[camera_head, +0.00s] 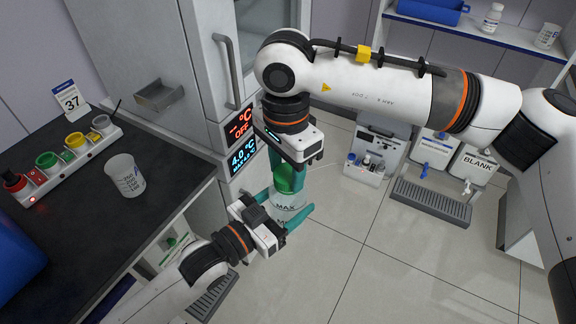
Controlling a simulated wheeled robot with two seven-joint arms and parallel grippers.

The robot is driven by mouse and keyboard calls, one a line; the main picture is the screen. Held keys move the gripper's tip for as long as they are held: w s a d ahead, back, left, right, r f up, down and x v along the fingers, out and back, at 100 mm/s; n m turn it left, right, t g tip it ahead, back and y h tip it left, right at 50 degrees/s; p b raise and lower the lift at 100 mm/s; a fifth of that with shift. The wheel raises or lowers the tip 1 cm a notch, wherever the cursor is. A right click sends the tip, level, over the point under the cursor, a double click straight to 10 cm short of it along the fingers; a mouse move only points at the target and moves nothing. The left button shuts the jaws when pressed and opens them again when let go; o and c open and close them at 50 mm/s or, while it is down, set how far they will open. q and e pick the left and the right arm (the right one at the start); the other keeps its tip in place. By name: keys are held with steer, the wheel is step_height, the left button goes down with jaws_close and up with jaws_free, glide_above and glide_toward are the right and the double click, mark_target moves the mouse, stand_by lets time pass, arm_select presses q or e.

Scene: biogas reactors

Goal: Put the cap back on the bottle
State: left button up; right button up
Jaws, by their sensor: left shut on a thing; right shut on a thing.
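A clear bottle (287,208) with a "MAX" marking is at the middle of the head view, held off the counter over the floor area. My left gripper (285,214), with teal fingers, comes in from the lower left and is shut around the bottle's body. A green cap (288,180) is right above the bottle, at its top. My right gripper (287,172) points down from above and is shut on the cap. The gripper and cap hide the bottle's neck, so I cannot tell whether the cap is seated on it.
A cabinet (165,90) with displays stands behind. Dispensers with a drip tray (430,200) stand at right. Open floor lies below right.

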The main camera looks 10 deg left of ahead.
steer(key=m, duration=0.7)
steer(key=shift+w+a, duration=0.15)
steer(key=m, duration=0.4)
steer(key=shift+w+m, duration=0.1)
steer(key=shift+m, duration=0.3)
steer(key=m, duration=0.4)
steer(key=shift+w+m, duration=0.1)
steer(key=shift+m, duration=0.2)
steer(key=m, duration=0.6)
steer(key=shift+w+d+m, duration=0.1)
steer(key=shift+d+m, duration=0.1)
steer(key=shift+m, duration=0.2)
steer(key=m, duration=0.4)
steer(key=shift+d+m, duration=0.1)
steer(key=shift+m, duration=0.3)
steer(key=m, duration=0.6)
steer(key=shift+d+m, duration=0.15)
steer(key=shift+m, duration=0.15)
steer(key=m, duration=0.8)
steer(key=shift+s+m, duration=0.2)
steer(key=shift+m, duration=0.3)
steer(key=o, duration=1)
steer(key=shift+f, duration=0.1)
steer(key=shift+s, duration=0.1)
